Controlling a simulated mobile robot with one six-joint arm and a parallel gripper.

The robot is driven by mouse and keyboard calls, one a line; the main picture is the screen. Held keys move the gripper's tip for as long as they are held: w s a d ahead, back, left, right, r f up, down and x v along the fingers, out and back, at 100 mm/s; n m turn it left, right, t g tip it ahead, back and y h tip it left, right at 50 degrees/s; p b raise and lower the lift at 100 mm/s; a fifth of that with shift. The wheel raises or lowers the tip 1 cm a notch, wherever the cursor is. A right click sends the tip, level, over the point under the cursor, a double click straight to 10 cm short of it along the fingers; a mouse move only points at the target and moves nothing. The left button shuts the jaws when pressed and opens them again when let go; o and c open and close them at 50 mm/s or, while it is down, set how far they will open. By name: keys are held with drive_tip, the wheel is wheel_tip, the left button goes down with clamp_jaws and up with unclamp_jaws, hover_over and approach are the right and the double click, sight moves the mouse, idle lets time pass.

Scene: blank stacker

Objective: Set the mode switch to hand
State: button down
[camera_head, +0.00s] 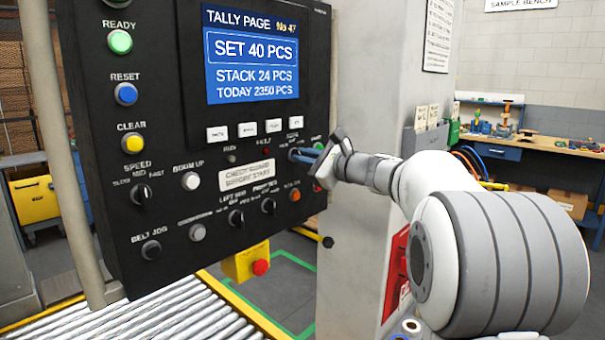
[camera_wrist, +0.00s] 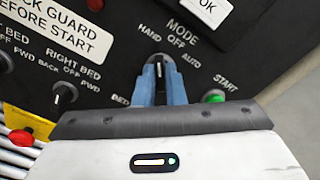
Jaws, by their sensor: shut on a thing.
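The mode switch (camera_wrist: 159,66) is a dark knob on the black panel, under the labels HAND, OFF and AUTO in the wrist view. Its white mark points up in the picture, nearer to HAND than to OFF; I cannot tell if it sits fully at HAND. My gripper (camera_wrist: 160,87) has its blue fingers shut on the knob, one on each side. In the head view my gripper (camera_head: 307,156) reaches the right edge of the panel, and the switch there is largely hidden by the fingers.
The green START button (camera_wrist: 213,97) is close to the right of my fingers. The RIGHT BED knob (camera_wrist: 64,94) is to the left. In the head view the panel (camera_head: 215,190) also carries a yellow box with a red stop button (camera_head: 261,267), above a roller conveyor (camera_head: 150,330).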

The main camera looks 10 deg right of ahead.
drive_tip(key=shift+f+n+b, duration=0.35)
drive_tip(key=shift+n+b, duration=0.15)
drive_tip(key=shift+b, duration=0.15)
drive_tip(key=shift+r, duration=0.1)
drive_tip(key=c, duration=1.5)
unclamp_jaws()
drive_tip(key=shift+s+r, duration=0.1)
drive_tip(key=shift+r, duration=0.1)
drive_tip(key=v, duration=0.7)
drive_tip(key=shift+s+d, duration=0.25)
drive_tip(key=shift+s, duration=0.05)
